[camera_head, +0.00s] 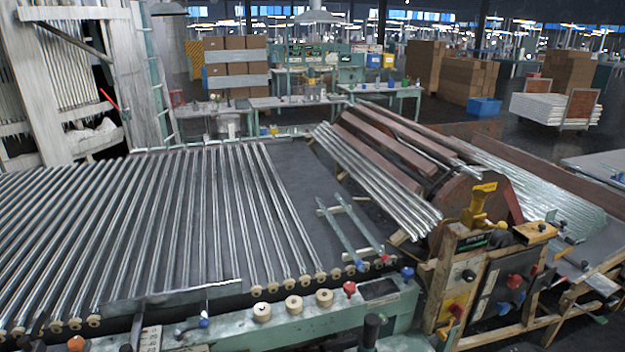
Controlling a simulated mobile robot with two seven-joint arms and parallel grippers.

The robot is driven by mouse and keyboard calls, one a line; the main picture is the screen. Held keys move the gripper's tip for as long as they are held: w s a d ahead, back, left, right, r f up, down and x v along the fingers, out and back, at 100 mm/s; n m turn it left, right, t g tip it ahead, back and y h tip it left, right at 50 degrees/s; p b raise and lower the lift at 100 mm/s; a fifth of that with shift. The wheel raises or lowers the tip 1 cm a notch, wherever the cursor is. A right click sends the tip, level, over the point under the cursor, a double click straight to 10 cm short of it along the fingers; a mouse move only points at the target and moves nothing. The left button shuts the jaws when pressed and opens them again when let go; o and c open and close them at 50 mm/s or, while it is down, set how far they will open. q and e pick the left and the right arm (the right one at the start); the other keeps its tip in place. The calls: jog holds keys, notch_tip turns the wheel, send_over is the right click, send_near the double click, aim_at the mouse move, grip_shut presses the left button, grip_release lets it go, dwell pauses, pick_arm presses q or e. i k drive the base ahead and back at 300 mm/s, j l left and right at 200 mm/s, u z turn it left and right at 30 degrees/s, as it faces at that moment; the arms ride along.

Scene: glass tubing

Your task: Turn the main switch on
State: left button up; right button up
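I cannot tell which control is the main switch. A control box (448,275) with a wooden frame stands at the lower right, with a yellow lever-like part (478,208) on top. Its faces carry a black knob (468,275) and a red knob (514,281). On the green machine's front rail (330,318) are a red knob (349,288), a blue knob (407,272) and a dark upright knob (372,328). Neither of my grippers shows in the head view.
A roller bed (160,220) of long glass tubes fills the left and middle. A slanted rack of tubes (375,180) and a tube pile (530,180) lie to the right. Worktables (295,101) and stacked cartons (468,82) stand behind, with dark open floor between.

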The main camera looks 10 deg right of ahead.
aim_at(456, 307)
jog(key=z, duration=1.3)
